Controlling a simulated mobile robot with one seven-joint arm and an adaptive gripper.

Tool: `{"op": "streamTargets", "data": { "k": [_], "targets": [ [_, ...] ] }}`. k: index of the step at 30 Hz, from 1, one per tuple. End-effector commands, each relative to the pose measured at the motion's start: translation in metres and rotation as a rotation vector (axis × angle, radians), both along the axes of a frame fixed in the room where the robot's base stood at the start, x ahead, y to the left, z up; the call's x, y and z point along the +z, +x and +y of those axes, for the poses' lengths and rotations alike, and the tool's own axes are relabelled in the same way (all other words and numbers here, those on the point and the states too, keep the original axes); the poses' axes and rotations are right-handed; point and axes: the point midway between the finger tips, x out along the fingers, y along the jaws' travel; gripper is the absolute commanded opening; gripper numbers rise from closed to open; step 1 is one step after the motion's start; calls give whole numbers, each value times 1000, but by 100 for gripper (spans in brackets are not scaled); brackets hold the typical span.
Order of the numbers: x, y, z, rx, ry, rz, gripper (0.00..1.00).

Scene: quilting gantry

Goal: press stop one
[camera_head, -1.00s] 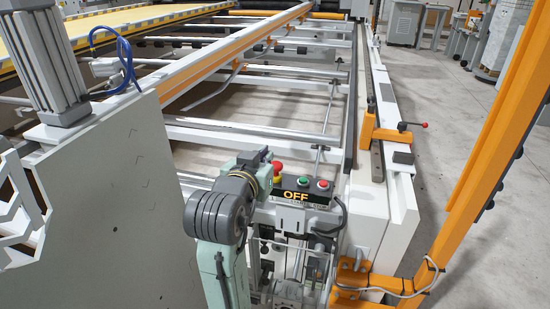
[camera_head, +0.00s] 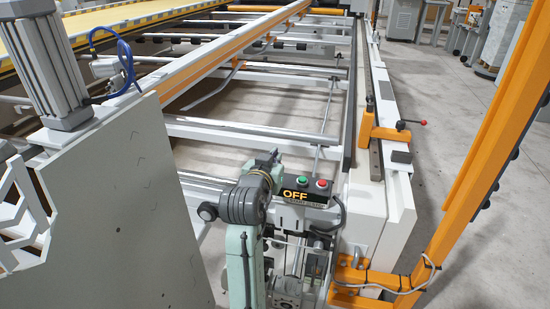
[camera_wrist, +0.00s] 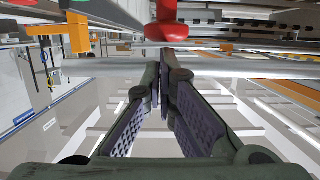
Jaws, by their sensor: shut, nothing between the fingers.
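A black control box (camera_head: 300,201) with a lit OFF sign stands at the near end of the frame. A green button (camera_head: 302,181) and a flat red button (camera_head: 321,183) sit on its top. A larger red mushroom button (camera_wrist: 167,24) shows at the top of the wrist view, just beyond my fingertips. In the head view my arm hides it. The green button (camera_wrist: 76,31) and flat red button (camera_wrist: 20,3) show further left in the wrist view. My gripper (camera_wrist: 165,52) is shut and empty, its tips near the mushroom button. I cannot tell whether they touch.
A grey panel (camera_head: 125,205) stands at the left. An orange post (camera_head: 480,170) rises at the right. White rails and crossbars (camera_head: 255,134) stretch away behind the box. Open floor (camera_head: 450,130) lies on the right.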

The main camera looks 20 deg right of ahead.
Motion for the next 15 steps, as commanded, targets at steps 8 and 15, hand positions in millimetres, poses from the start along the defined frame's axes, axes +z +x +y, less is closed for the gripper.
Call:
{"op": "streamTargets", "data": {
  "k": [8, 15],
  "targets": [
    [-5, 0, 0, 0, 0, 1, 0],
    [-20, 0, 1, 1, 1, 1, 0]
  ]
}}
